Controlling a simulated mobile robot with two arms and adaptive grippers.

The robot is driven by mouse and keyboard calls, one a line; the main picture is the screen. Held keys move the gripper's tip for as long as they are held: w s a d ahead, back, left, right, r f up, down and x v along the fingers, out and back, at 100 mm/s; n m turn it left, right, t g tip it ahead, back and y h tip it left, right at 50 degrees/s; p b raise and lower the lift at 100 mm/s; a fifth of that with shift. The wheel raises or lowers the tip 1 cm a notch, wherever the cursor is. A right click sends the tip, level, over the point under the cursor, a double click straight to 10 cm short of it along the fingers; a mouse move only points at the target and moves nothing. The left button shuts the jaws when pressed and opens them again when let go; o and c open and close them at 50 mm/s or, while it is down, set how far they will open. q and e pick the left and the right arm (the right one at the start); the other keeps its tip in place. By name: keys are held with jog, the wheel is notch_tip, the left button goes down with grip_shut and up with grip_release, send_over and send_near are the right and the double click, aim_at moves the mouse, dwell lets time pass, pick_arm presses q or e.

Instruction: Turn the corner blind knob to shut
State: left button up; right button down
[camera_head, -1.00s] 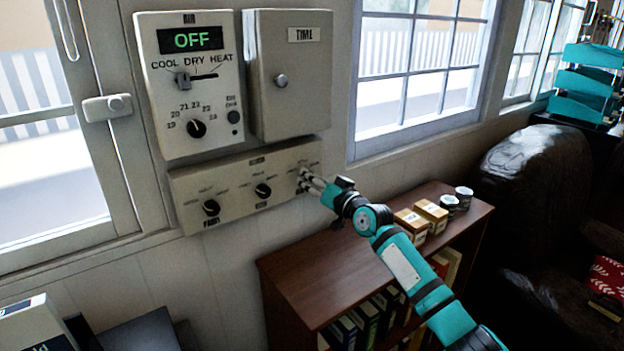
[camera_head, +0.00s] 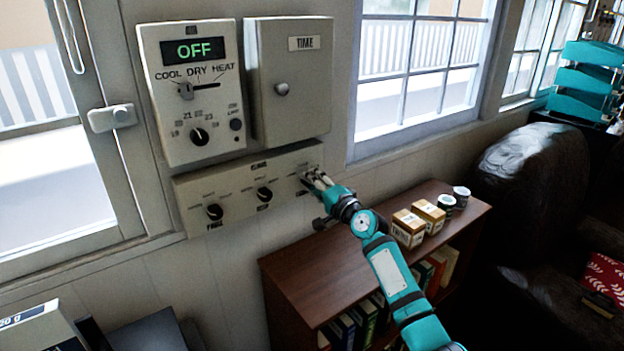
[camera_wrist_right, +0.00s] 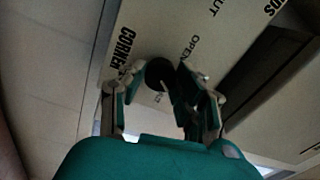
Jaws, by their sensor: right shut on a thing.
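A cream control panel (camera_head: 240,180) on the wall has three black knobs in a row. The left knob (camera_head: 214,212) and middle knob (camera_head: 264,194) show clearly. My right gripper (camera_head: 312,179) is at the right-end knob and hides it in the head view. In the right wrist view, the corner blind knob (camera_wrist_right: 158,73) is dark and sits by the words CORNER and OPEN; the end of another word, "UT", shows farther along. My right gripper (camera_wrist_right: 150,82) has its fingers on both sides of this knob, shut on it. The knob's pointer is not clear. My left gripper is not in view.
Above the panel are a thermostat (camera_head: 190,95) reading OFF and a grey box (camera_head: 290,110) labelled TIME. Below my right arm stands a brown bookcase (camera_head: 310,280) with small boxes (camera_head: 409,228) and cups on top. Windows flank the panel.

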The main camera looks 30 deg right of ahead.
jog(key=m+p, duration=0.2)
jog(key=m, duration=0.2)
jog(key=shift+m, duration=0.4)
dwell(0.4)
jog(key=c, duration=0.9)
grip_release()
jog(key=shift+d, duration=0.1)
jog(key=shift+c, duration=0.2)
jog(key=s+d, duration=0.1)
jog(key=s, duration=1.1)
jog(key=shift+d+f, duration=0.2)
jog(key=shift+d, duration=0.05)
jog(key=shift+a+f, duration=0.1)
